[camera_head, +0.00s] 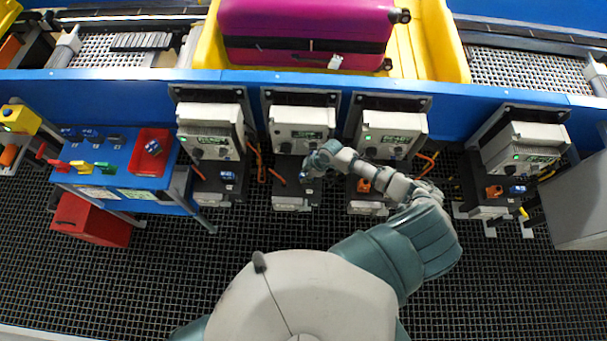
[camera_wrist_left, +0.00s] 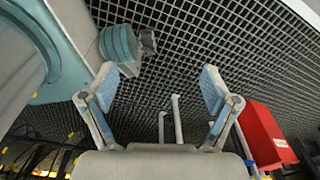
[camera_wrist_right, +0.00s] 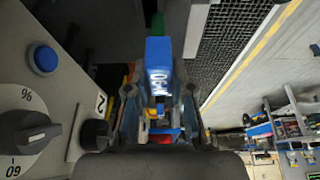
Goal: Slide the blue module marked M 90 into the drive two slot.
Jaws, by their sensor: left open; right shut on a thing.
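In the right wrist view the blue module (camera_wrist_right: 158,64) with white markings, seemingly M 90, is between the fingers of my right gripper (camera_wrist_right: 160,108), which is shut on it. The drive face beside it carries a tag with a 2 (camera_wrist_right: 100,104). In the head view my right gripper (camera_head: 310,174) is at the dark lower part of the second drive from the left (camera_head: 302,124). The gripper hides the slot there, and I cannot tell whether the module is inside. My left gripper (camera_wrist_left: 158,90) is open and empty above the floor grating.
Other drives stand at left (camera_head: 211,130), right of centre (camera_head: 392,132) and far right (camera_head: 520,146). A blue table (camera_head: 110,160) with a red bin (camera_head: 150,166) and several small parts is at left. Orange cables (camera_head: 261,165) hang between drives. A magenta suitcase (camera_head: 305,30) lies on the yellow tray.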

